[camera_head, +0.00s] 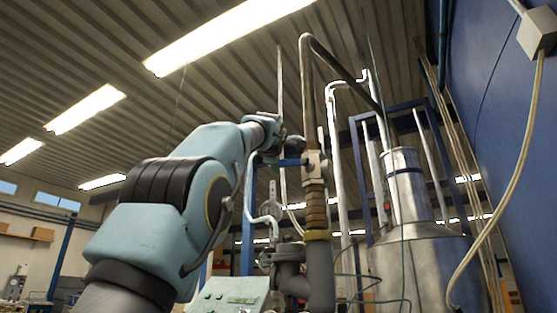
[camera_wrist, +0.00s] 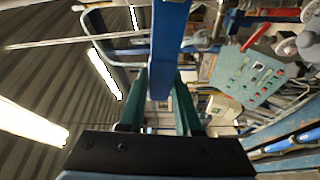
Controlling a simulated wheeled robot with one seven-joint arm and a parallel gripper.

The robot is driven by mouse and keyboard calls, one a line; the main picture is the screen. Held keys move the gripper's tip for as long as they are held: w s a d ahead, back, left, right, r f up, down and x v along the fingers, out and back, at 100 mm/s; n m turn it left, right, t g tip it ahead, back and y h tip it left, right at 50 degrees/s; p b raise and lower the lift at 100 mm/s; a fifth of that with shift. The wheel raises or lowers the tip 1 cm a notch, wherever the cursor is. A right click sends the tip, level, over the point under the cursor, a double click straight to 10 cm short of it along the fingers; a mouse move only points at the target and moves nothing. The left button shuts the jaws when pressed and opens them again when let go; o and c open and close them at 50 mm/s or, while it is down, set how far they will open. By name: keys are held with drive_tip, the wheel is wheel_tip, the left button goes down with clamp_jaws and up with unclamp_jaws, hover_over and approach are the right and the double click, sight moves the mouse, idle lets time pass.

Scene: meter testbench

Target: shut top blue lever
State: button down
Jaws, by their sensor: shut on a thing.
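The top blue lever (camera_head: 288,162) sticks out sideways to the left from a valve on the brass-coloured vertical pipe, in the head view. In the wrist view the blue lever (camera_wrist: 167,45) is a broad blue bar coming down from the top edge to between my fingers. My gripper (camera_wrist: 161,88) has its two dark green fingers on either side of the lever's end and is shut on it. In the head view my gripper (camera_head: 270,150) is small and partly hidden by my arm at the lever's left end.
A shiny metal tank (camera_head: 415,265) stands right of the pipes. A pale green control panel (camera_head: 232,294) sits below the lever, and shows in the wrist view (camera_wrist: 254,72) too. A blue wall (camera_head: 505,110) closes the right side. Thin pipes and hoses run near the valve.

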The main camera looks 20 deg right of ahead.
drive_tip(key=shift+w+f+n+g, duration=0.1)
drive_tip(key=shift+f+n+g, duration=0.3)
drive_tip(key=shift+f+n, duration=0.5)
drive_tip(key=shift+f, duration=0.15)
drive_tip(key=c, duration=0.6)
unclamp_jaws()
drive_tip(key=shift+a, duration=0.1)
drive_tip(key=b+v, duration=0.5)
drive_tip(key=v, duration=0.5)
drive_tip(key=shift+s+b, duration=0.35)
drive_tip(key=shift+s, duration=0.05)
drive_tip(key=shift+a, duration=0.1)
